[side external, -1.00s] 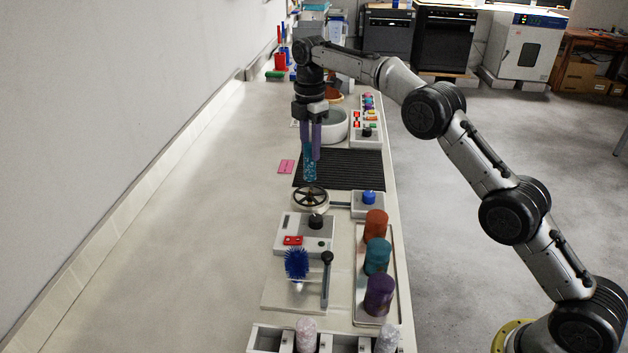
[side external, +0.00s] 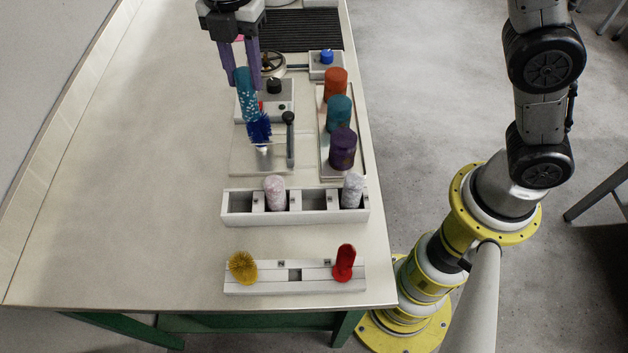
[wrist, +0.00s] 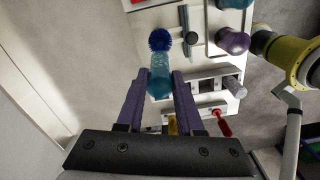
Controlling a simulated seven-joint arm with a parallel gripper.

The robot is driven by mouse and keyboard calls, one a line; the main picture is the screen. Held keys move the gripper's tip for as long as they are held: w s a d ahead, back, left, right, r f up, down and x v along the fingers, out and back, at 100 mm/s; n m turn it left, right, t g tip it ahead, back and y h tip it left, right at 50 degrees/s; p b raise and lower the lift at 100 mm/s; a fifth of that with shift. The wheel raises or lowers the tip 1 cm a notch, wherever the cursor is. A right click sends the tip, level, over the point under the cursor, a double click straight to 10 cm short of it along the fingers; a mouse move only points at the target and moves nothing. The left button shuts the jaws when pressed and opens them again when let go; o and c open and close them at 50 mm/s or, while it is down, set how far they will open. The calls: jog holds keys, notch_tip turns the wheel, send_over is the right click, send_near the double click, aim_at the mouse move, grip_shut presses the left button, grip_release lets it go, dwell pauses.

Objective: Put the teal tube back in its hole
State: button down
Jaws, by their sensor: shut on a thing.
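My gripper (side external: 241,64) has purple fingers and is shut on the speckled teal tube (side external: 246,92), which hangs below the fingertips, roughly upright with a slight tilt. In the wrist view, the tube (wrist: 160,80) sits between the two fingers. It appears above the table, in front of the blue brush. A white rack (side external: 297,218) stands nearer the camera. It holds a pinkish speckled tube (side external: 275,192) and a pale grey speckled tube (side external: 352,190). Its far-left compartment and one near the middle look empty. My gripper is beyond the rack and to its left, apart from it.
The blue brush (side external: 259,129) and a dark-handled tool (side external: 290,140) are close to the tube. Orange (side external: 335,84), teal (side external: 339,112) and purple (side external: 342,148) jars stand on a tray to the right. A front holder (side external: 295,282) carries a yellow brush and a red-handled item. The left table is clear.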

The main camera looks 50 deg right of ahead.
jog(key=s+a+f+n, duration=0.1)
jog(key=s+a+n, duration=0.15)
jog(key=s, duration=1.35)
jog(key=shift+n, duration=0.45)
jog(key=f, duration=0.7)
jog(key=d+f, duration=0.1)
jog(key=f, duration=0.2)
jog(key=shift+s+f, duration=0.1)
jog(key=shift+f, duration=0.2)
jog(key=shift+f, duration=0.15)
jog(key=c, duration=0.5)
grip_release()
jog(key=shift+c, duration=0.2)
